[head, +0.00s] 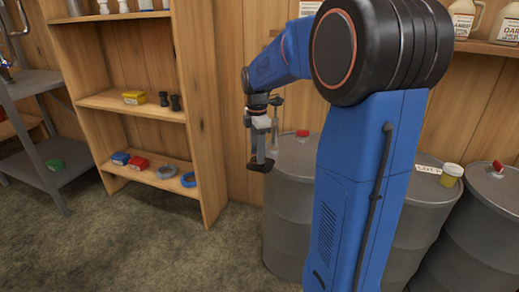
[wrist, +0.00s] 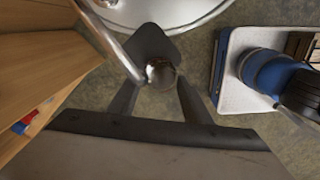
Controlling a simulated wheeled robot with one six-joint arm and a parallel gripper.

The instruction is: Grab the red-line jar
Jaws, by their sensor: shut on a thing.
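The jar has a wide dark foot (wrist: 150,42). The jar looks greyish and see-through. I cannot make out a red line on it in either view.
A wooden shelf unit (head: 130,100) with small goods is at left, a grey metal rack (head: 35,85) farther left. Carpet is clear in front. A pale rod (wrist: 110,40) passes near the jar.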

